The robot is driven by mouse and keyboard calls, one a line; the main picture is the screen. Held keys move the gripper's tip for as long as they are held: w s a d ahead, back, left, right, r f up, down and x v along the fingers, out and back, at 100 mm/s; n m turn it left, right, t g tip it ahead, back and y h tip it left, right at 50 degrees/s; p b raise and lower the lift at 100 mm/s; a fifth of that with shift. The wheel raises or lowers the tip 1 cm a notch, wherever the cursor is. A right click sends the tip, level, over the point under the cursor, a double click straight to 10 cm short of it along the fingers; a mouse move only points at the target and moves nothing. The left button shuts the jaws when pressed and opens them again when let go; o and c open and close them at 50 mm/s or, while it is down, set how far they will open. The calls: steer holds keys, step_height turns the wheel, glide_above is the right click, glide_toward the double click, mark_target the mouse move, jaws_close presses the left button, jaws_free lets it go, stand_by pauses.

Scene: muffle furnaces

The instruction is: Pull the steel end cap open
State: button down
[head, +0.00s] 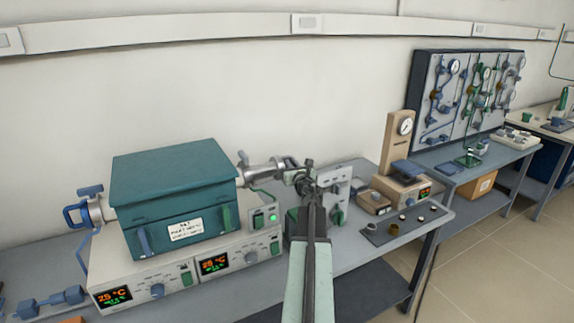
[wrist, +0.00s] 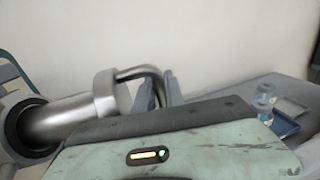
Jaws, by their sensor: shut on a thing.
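The steel end cap (wrist: 105,92) sits at the outer end of a shiny steel tube (wrist: 62,118) in the wrist view; I see no clear gap between them. Its bent rod handle (wrist: 143,72) curves out to the right. My gripper (wrist: 161,90) is shut on this handle, with grey fingers on either side of its end. In the head view, the tube (head: 258,172) sticks out from the right end of the teal furnace (head: 172,180). My gripper (head: 298,168) is at the tube's outer end there, and my arm partly hides the contact.
Two control units with lit 25 °C displays (head: 215,264) stand under the furnace. A grey panel (head: 336,190) with green knobs stands just right of my gripper. A gauge stand (head: 398,145) and a dark mat (head: 405,226) with small crucibles are farther right. The wall is behind.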

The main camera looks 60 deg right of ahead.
steer(key=c, duration=1.7)
jaws_free()
steer(key=shift+a, duration=0.1)
steer(key=shift+s, duration=0.1)
steer(key=shift+w+a, duration=0.15)
steer(key=shift+w, duration=0.05)
steer(key=v, duration=0.7)
steer(key=shift+s, duration=0.35)
steer(key=shift+a, duration=0.15)
